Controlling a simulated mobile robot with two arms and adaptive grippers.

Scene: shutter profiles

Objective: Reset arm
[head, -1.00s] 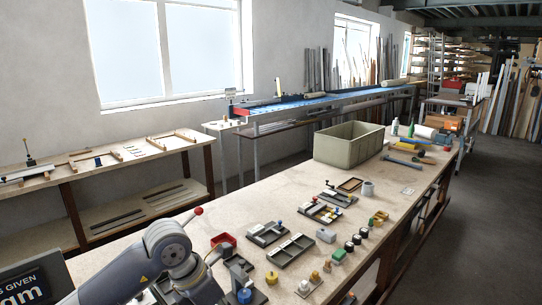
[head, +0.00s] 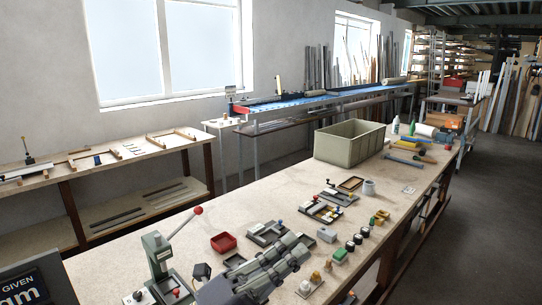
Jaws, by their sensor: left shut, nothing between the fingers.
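My left gripper (head: 296,249) reaches in low at the bottom centre of the head view, over the near part of the workbench. Its grey fingers point to the upper right and are shut with nothing between them. It hides part of the bench and some of the small trays beneath it. I cannot tell how high it is above the bench. My right gripper is out of view.
A green-grey lever press (head: 159,263) with a red knob stands at the near left. A red bin (head: 223,243), a black tray (head: 268,233) and several small parts lie around the gripper. A large olive crate (head: 350,145) stands farther back on the workbench (head: 290,191).

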